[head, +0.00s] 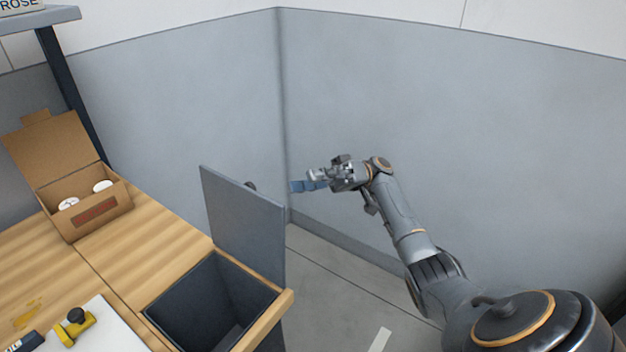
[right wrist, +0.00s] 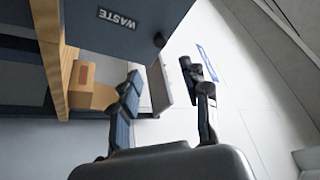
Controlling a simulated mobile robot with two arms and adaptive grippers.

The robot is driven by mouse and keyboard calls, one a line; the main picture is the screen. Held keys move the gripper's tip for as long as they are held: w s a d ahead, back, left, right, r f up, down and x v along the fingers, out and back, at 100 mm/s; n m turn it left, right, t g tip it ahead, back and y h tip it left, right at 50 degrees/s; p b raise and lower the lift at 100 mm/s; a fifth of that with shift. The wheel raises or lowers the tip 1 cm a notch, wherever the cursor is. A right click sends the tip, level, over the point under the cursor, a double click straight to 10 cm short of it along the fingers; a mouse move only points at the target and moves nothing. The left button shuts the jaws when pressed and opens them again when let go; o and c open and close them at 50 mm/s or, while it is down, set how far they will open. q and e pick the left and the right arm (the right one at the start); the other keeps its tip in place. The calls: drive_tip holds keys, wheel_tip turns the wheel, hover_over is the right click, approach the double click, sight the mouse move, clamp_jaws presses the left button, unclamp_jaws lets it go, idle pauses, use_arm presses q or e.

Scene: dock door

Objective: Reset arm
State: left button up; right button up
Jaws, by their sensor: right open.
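My right arm reaches from the lower right in the head view, and its gripper (head: 312,180) hangs in the air to the right of the bin's raised lid. In the right wrist view the right gripper (right wrist: 168,92) has its two fingers spread apart with nothing between them. My left gripper is not in view. The waste bin (head: 190,300) is set in the wooden bench, with its grey lid (head: 243,225) standing upright. In the right wrist view a grey panel marked "WASTE" (right wrist: 125,25) shows close to the fingers, with a dark round knob on it.
An open cardboard box (head: 85,215) with white round items stands on the wooden bench (head: 160,245). A yellow tool with a black knob (head: 76,325) lies on a white sheet at the front. Grey wall panels (head: 430,130) stand behind my right arm. Floor beside the bench is clear.

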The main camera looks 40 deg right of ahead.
drive_tip(key=shift+d+f, duration=0.15)
drive_tip(key=shift+d, duration=0.35)
drive_tip(key=w+a+f+m+t+h, duration=0.1)
drive_tip(key=a+f+m+t+h, duration=0.2)
drive_tip(key=f, duration=0.7)
drive_tip(key=a+f+m+t+h+p, duration=0.15)
drive_tip(key=f+m, duration=0.35)
drive_tip(key=f, duration=0.5)
drive_tip(key=w+a+f+m+t+h, duration=0.1)
drive_tip(key=a+f+m+h, duration=0.25)
drive_tip(key=f, duration=0.65)
drive_tip(key=s+f+m+g+h, duration=0.2)
drive_tip(key=s+f+h, duration=0.35)
drive_tip(key=f, duration=0.85)
drive_tip(key=s+f+g+h, duration=0.2)
drive_tip(key=s+f+h, duration=0.1)
drive_tip(key=s+f, duration=0.95)
drive_tip(key=s+a+f+n+h+p, duration=0.1)
drive_tip(key=s+f+n, duration=0.3)
drive_tip(key=s, duration=0.8)
drive_tip(key=s+a+f+n+h+p, duration=0.1)
drive_tip(key=s+a+f+n+h, duration=0.1)
drive_tip(key=s, duration=1.1)
wheel_tip(320, 180, down, 3)
drive_tip(key=shift+s+a+f+n+h, duration=0.1)
drive_tip(key=shift+s+a+n+h, duration=0.1)
drive_tip(key=shift+n+h, duration=0.85)
drive_tip(key=shift+m, duration=0.3)
